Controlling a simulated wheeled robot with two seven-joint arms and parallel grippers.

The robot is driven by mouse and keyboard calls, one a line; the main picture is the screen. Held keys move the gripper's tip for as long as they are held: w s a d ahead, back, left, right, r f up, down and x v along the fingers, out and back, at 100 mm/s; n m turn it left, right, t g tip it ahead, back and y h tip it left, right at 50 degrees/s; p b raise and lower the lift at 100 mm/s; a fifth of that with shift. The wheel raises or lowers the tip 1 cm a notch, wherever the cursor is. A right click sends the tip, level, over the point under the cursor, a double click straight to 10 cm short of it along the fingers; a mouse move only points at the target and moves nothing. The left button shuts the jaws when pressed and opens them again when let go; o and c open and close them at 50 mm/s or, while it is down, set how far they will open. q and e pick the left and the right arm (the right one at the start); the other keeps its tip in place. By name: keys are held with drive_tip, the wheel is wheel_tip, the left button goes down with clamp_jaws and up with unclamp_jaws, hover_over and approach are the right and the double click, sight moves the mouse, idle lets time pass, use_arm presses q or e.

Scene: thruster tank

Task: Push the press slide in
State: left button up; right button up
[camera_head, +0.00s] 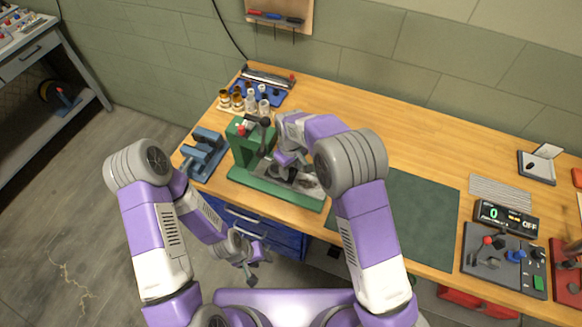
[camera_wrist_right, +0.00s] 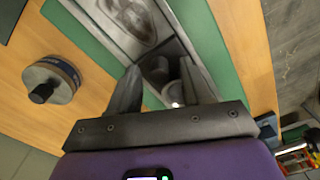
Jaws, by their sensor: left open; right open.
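The green press (camera_head: 243,150) stands near the front edge of the wooden bench, with a dark lever on top. Its grey slide (camera_head: 306,184) lies along the green base (camera_head: 275,191); in the right wrist view the slide (camera_wrist_right: 118,28) runs toward the upper left. My right gripper (camera_head: 287,170) is above the slide beside the press column. In its wrist view the open fingers (camera_wrist_right: 160,80) straddle a dark block with a shiny round part at the slide's near end; contact is unclear. My left gripper (camera_head: 248,267) is open, low in front of the blue drawers, away from the press.
A blue vise (camera_head: 204,153) stands left of the press. Several jars and vials (camera_head: 245,102) stand behind it. A dark green mat (camera_head: 405,215) lies to the right, and a control panel (camera_head: 502,258) stands farther right. A round dark-and-grey object (camera_wrist_right: 51,80) shows in the wrist view.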

drive_tip(key=shift+r, duration=3.8)
